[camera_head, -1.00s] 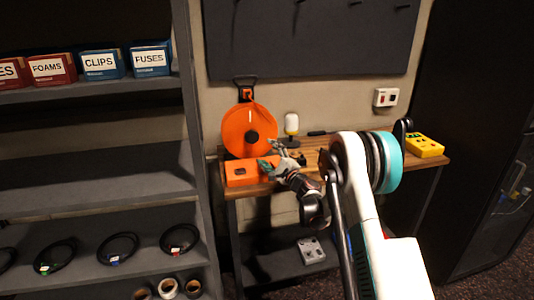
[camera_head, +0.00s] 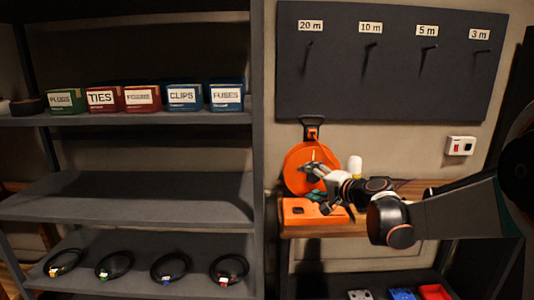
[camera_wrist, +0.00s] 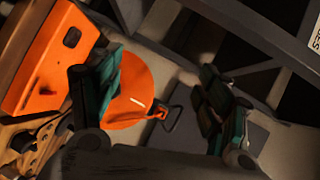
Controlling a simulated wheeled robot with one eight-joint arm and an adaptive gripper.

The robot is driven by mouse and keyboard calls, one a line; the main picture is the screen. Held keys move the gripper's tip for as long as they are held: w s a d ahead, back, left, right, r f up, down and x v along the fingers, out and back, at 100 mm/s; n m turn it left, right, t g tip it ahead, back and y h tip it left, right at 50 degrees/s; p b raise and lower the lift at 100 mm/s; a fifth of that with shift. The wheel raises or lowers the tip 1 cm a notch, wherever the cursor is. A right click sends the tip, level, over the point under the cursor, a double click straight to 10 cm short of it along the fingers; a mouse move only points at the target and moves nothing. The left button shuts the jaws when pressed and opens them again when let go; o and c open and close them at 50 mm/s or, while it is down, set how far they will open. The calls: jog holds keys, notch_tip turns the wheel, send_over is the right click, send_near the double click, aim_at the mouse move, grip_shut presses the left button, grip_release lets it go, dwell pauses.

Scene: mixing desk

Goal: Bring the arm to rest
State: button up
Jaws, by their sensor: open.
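My gripper (camera_head: 316,174) is in front of the orange round reel (camera_head: 303,163) above the desk in the head view. My arm reaches in from the right side of that view. In the wrist view my gripper's two green-padded fingers (camera_wrist: 162,97) stand wide apart with nothing held between them. The orange reel (camera_wrist: 134,92) shows beyond the gap, apart from the fingers.
An orange box (camera_head: 308,214) sits on the wooden desk (camera_head: 345,230) just below my gripper. A white-capped bottle (camera_head: 355,166) stands behind. A grey shelf unit (camera_head: 130,198) is at left, and a dark hook board (camera_head: 385,70) hangs above.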

jog(key=s+a+r+n+g+h, duration=0.1)
jog(key=s+a+n+g, duration=0.15)
jog(key=s, duration=0.95)
jog(key=s+d+f+n+g+h, duration=0.1)
jog(key=s+d+f+n+h, duration=0.1)
jog(key=s, duration=0.7)
jog(key=s+d+f+n+g+h, duration=0.1)
jog(key=s+d+f+n+h, duration=0.1)
jog(key=s, duration=0.8)
jog(key=s+d+f+n+g+h, duration=0.1)
jog(key=s+d+f+n+h, duration=0.1)
jog(key=s, duration=0.8)
notch_tip(320, 180, down, 2)
jog(key=d+h, duration=0.1)
jog(key=d, duration=0.1)
jog(key=shift+d+f+n, duration=0.15)
jog(key=shift+d+n, duration=0.15)
jog(key=shift+n, duration=0.05)
jog(key=shift+w, duration=0.1)
